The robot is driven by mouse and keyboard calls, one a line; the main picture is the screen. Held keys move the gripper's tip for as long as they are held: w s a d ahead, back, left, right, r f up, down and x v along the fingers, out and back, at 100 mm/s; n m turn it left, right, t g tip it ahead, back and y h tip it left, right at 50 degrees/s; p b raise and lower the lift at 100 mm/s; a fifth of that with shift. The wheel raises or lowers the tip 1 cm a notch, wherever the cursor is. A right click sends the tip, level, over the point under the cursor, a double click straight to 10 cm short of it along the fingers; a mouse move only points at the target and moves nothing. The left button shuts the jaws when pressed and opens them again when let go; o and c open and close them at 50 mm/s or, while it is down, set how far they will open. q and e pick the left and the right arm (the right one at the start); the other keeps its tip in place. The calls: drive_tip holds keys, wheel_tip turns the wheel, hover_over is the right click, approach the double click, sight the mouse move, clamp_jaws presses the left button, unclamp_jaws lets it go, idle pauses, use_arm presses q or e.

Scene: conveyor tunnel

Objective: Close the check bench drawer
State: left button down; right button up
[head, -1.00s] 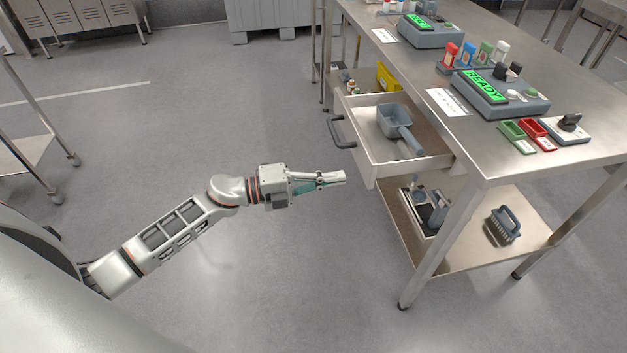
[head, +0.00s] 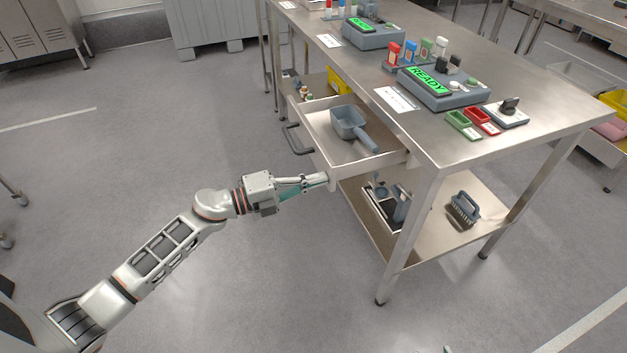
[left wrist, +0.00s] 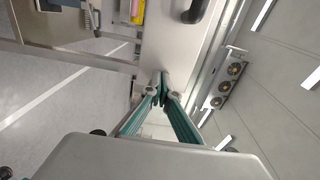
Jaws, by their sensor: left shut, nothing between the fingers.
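The check bench drawer (head: 372,160) stands pulled out from the steel bench (head: 455,136), with a grey scoop (head: 350,125) lying in it. Its dark handle (head: 297,140) is on the left part of the front panel and shows at the top of the left wrist view (left wrist: 194,12). My left gripper (head: 325,179) is shut and empty. Its fingertips (left wrist: 162,88) are at the front panel (left wrist: 172,45), near the end away from the scoop's bowl and to the side of the handle. I cannot tell whether they touch it. My right gripper is not recognisable in view.
The bench's lower shelf (head: 410,262) holds a brush (head: 464,209) and a caddy (head: 385,205). A bench leg (head: 408,235) stands right of my gripper. The bench top carries a READY device (head: 445,90) and small red and green trays. Floor left of the drawer is clear.

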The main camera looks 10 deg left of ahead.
sight(392, 158)
use_arm(q)
drive_tip(key=b+x, duration=0.1)
drive_tip(key=x, duration=1.6)
drive_tip(key=shift+f+b, duration=0.15)
drive_tip(key=shift+b, duration=0.2)
drive_tip(key=x, duration=0.3)
drive_tip(key=shift+d+b, duration=0.1)
drive_tip(key=shift+b, duration=0.25)
drive_tip(key=shift+w+d, duration=0.25)
drive_tip(key=shift+r, duration=0.3)
use_arm(e)
drive_tip(key=shift+w+f, duration=0.3)
drive_tip(key=shift+f, duration=0.1)
use_arm(q)
drive_tip(key=shift+r, duration=0.1)
use_arm(e)
drive_tip(key=shift+s+a, duration=0.1)
drive_tip(key=shift+s, duration=0.1)
